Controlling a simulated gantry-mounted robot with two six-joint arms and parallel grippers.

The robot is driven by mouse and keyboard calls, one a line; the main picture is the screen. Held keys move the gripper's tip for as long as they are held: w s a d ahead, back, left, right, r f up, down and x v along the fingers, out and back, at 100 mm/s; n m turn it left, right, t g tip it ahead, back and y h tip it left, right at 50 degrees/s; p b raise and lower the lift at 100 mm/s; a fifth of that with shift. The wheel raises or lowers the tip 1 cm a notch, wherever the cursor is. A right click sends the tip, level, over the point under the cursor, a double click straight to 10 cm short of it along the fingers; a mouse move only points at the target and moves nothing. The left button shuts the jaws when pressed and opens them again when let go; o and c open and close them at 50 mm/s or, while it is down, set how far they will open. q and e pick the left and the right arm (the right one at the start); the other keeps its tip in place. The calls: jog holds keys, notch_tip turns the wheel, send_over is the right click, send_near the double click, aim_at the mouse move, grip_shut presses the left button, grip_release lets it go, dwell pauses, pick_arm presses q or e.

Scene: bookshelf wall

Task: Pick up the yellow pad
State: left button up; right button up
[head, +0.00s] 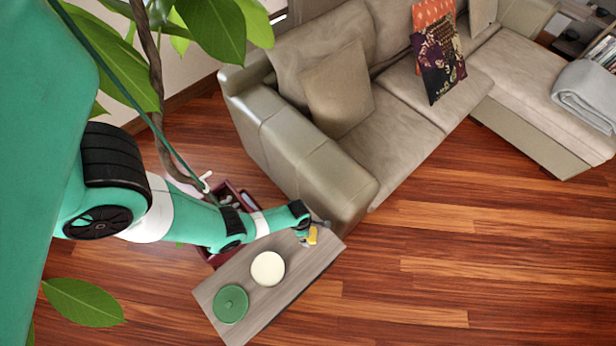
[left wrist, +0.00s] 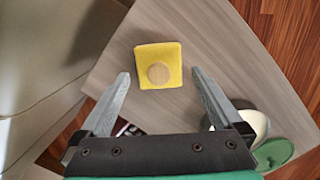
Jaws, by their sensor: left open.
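The yellow pad (left wrist: 158,55) lies on the grey wooden table (left wrist: 225,45) in the left wrist view. It is a small yellow square with a round wooden knob on top. In the head view only a bit of the yellow pad (head: 312,236) shows beside my gripper near the table's far end. My left gripper (left wrist: 160,84) is open, with its two fingers apart and nothing between them. The pad appears just beyond the fingertips, between their lines. I cannot tell the height of the fingers above the table. My right gripper is not in view.
A cream round object (head: 267,268) and a green lidded round object (head: 231,304) stand on the table's nearer part. A beige sofa (head: 290,150) stands close to the table's far end. A plant (head: 215,30) hangs near my arm. Wood floor (head: 450,270) is clear at right.

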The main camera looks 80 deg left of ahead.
pick_arm(q)
jog(key=f+b, duration=0.1)
jog(key=f, duration=0.1)
jog(key=f+b, duration=0.1)
jog(key=f, duration=0.1)
jog(key=shift+w+f+b, duration=0.2)
jog(key=shift+f+b, duration=0.05)
jog(key=shift+b, duration=0.05)
jog(key=shift+r, duration=0.1)
jog(key=shift+c, duration=0.3)
jog(key=c, duration=1.1)
jog(key=shift+r, duration=0.15)
